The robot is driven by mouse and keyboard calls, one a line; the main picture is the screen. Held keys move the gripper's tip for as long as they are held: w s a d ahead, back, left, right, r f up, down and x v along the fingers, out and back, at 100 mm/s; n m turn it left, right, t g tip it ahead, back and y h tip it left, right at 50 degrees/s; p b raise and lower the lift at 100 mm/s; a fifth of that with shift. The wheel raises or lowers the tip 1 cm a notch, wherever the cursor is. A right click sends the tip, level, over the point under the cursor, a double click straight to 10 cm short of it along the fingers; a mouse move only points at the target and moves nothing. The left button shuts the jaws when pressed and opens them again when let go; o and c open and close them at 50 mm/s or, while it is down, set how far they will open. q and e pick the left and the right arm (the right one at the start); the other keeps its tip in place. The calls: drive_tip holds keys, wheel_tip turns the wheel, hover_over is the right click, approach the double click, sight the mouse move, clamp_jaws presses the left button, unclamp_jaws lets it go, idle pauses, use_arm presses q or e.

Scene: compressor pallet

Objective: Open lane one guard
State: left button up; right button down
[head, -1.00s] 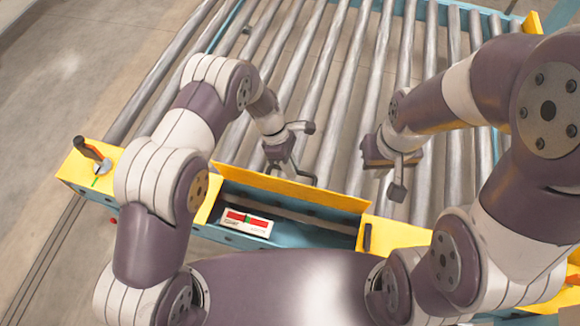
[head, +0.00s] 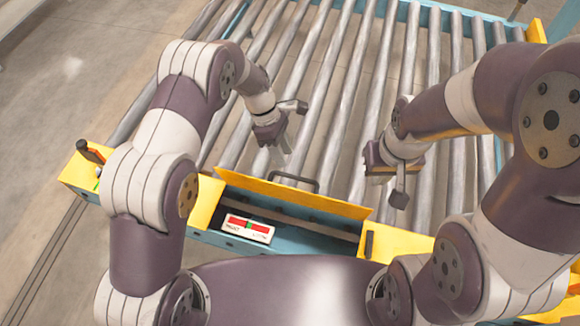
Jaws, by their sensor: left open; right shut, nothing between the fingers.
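The lane one guard appears to be the yellow hinged panel (head: 300,197) at the front of the roller bed. It stands swung up, tilted back towards the rollers, with a dark bar handle (head: 293,181) at its far edge. The teal recess (head: 310,228) in front of it is uncovered and shows a white label with red and green fields (head: 247,228). My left gripper (head: 284,150) is open and empty, just beyond the handle and apart from it. My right gripper (head: 376,162) is shut and empty over the rollers to the right; its fingertips are hard to make out.
Metal rollers (head: 345,110) fill the area behind the guard. A black and orange lever (head: 90,152) stands on the yellow front left corner. A small black grip (head: 368,244) sits on the yellow cover right of the recess. Bare floor lies to the left.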

use_arm(q)
drive_tip(key=p+v, duration=0.3)
drive_tip(key=v, duration=0.1)
drive_tip(key=shift+a+r, duration=0.1)
drive_tip(key=shift+r, duration=0.1)
